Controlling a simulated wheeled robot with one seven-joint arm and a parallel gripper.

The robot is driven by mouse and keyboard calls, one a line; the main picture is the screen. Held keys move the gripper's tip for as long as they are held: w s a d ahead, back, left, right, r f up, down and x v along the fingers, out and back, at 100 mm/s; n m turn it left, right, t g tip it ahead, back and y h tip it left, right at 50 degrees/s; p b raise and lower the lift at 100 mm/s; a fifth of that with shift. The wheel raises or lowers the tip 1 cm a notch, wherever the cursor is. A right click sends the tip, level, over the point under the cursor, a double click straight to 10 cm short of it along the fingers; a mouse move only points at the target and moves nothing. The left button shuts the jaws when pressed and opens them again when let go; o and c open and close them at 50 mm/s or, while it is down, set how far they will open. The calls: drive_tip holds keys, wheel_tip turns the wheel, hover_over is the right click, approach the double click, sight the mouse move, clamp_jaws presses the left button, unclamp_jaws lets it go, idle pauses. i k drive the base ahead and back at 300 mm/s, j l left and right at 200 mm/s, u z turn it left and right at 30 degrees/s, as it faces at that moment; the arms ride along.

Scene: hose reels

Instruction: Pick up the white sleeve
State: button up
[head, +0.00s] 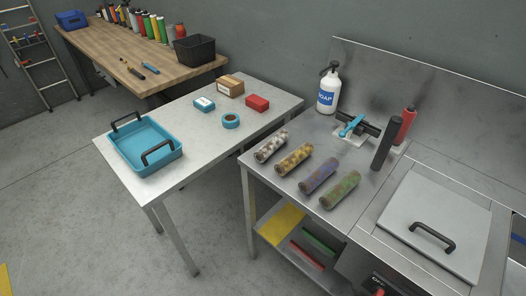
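The white sleeve (271,146) is a short cylinder with mottled white and grey-brown patches. It lies on its side on the metal bench (291,206), leftmost in a row of similar sleeves. A yellow-brown sleeve (294,159) lies to its right, then a blue-purple sleeve (318,176) and a green sleeve (340,190). Small gaps separate the sleeves. My gripper is not in view in the head view.
Behind the sleeves stand a soap bottle (328,91), a blue-handled fixture (351,127), a black cylinder (384,146) and a red bottle (406,125). A handled lid (435,215) lies right. A side table (182,173) holds a blue tray (120,155), boxes and tape.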

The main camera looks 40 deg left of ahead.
sight(264, 152)
drive_tip(key=k+u, duration=0.1)
drive_tip(key=u, duration=1.45)
drive_tip(key=z, duration=2.05)
drive_tip(key=u, duration=2.05)
drive_tip(key=i+j+z, duration=0.15)
drive_tip(key=i+j, duration=0.25)
